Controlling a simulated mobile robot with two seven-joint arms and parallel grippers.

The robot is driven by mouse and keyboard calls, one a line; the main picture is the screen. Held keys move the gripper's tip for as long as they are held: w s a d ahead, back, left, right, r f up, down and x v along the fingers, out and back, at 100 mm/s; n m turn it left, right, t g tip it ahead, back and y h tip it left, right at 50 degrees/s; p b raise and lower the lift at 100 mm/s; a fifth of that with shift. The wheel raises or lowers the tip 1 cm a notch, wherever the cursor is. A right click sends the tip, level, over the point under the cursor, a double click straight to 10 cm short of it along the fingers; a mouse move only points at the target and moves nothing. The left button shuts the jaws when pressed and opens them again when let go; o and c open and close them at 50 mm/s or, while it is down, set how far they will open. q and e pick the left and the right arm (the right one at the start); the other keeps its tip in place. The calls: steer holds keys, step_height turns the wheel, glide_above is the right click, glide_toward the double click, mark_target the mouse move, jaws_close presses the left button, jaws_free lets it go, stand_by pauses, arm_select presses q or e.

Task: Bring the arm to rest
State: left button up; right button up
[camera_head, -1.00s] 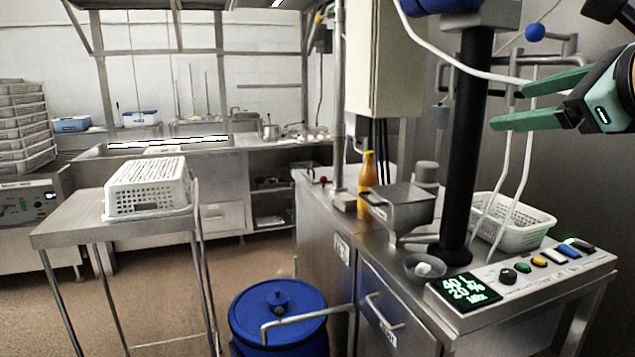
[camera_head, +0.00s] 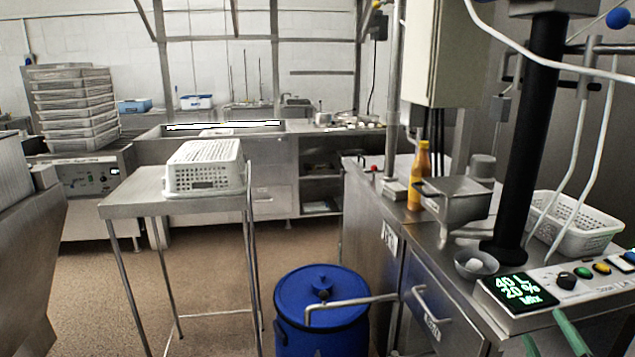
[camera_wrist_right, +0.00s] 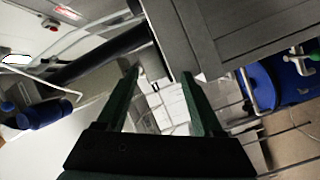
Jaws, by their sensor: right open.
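My right gripper (camera_head: 543,326) shows only in part at the bottom right edge of the head view, with its green fingertips in front of the control panel (camera_head: 560,287). In the right wrist view my right gripper (camera_wrist_right: 162,72) has its two green fingers spread apart with nothing held between them. The rest of the right arm is cut off by the frame edge in the head view. My left gripper is not in view.
A steel counter with an orange bottle (camera_head: 419,176), a grey hopper (camera_head: 455,199), a small bowl (camera_head: 475,264) and a white perforated basket (camera_head: 578,226) is at right. A blue barrel (camera_head: 322,325) stands below. A white basket (camera_head: 204,168) sits on a side table. Floor between is clear.

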steer(key=s+a+f+m+g, duration=0.1)
steer(key=s+f+m+g, duration=0.15)
steer(key=f, duration=0.35)
steer(key=s+a+f+m+g, duration=0.1)
steer(key=s+a+f+g, duration=0.15)
steer(key=f, duration=0.35)
steer(key=s+a+f+m+g+y, duration=0.2)
steer(key=s+a+f+g+y, duration=0.15)
steer(key=s+a+f, duration=0.35)
steer(key=s+a+f+m+g+y, duration=0.1)
steer(key=s+a+f+g+y, duration=0.1)
steer(key=s+a+f+g, duration=0.45)
steer(key=a+t+p, duration=0.1)
steer(key=t+p, duration=0.1)
steer(key=w+a+f+t+y+p, duration=0.1)
steer(key=t+p, duration=0.1)
steer(key=p, duration=0.1)
steer(key=a+f+t+y+p, duration=0.1)
steer(key=t+p, duration=0.1)
steer(key=t, duration=0.1)
steer(key=shift+w+a, duration=0.2)
steer(key=shift+w, duration=0.15)
steer(key=shift+t, duration=0.3)
